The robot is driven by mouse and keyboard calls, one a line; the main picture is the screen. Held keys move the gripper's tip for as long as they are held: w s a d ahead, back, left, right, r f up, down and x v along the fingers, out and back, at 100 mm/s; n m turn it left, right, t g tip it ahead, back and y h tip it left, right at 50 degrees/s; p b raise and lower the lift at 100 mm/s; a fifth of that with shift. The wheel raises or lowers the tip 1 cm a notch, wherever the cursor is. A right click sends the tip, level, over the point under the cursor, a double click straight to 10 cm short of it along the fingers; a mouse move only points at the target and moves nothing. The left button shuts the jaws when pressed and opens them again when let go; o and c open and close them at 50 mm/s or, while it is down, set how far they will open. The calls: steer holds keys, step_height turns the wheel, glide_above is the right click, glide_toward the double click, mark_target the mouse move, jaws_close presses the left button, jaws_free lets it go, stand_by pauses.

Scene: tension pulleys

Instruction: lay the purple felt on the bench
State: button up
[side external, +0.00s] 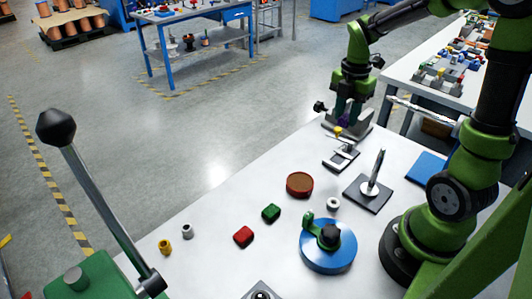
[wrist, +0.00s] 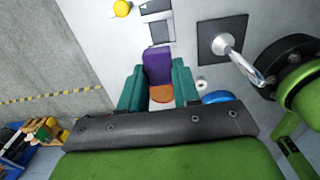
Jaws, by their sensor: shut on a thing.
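The purple felt (wrist: 158,66) is a small purple block-like piece gripped between the two teal fingers of my gripper (wrist: 159,82) in the wrist view. In the side view only a small dark purple patch of the felt (side external: 343,121) shows between the fingers of my gripper (side external: 347,112), at the far end of the white bench (side external: 240,200). A grey metal fixture stands right by the fingers there. I cannot tell whether the felt touches the bench or fixture.
A clamp plate (side external: 341,159) with a yellow knob and an upright rod on a dark plate (side external: 367,194) stand nearby. A brown disc (side external: 299,185), green block (side external: 271,212), red block (side external: 243,236) and blue wheel (side external: 328,257) lie nearer the front.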

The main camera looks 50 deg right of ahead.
steer(key=shift+w+a+r, duration=0.1)
steer(key=shift+a+r, duration=0.05)
steer(key=shift+r, duration=0.4)
steer(key=shift+a+r, duration=0.15)
steer(key=shift+r, duration=0.4)
steer(key=a+n, duration=0.9)
steer(key=a, duration=1)
steer(key=s+a+n, duration=0.9)
steer(key=s+a, duration=0.2)
steer(key=a, duration=0.3)
step_height(320, 180, down, 10)
steer(key=shift+d+r, duration=0.1)
steer(key=shift+f, duration=0.35)
steer(key=w+a, duration=0.3)
steer(key=w+a+f, duration=0.1)
steer(key=w+a, duration=0.6)
steer(key=a, duration=0.1)
steer(key=shift+w+a+f, duration=0.25)
steer(key=shift+w+f, duration=0.1)
steer(key=shift+w+a+f, duration=0.1)
steer(key=shift+f, duration=1.65)
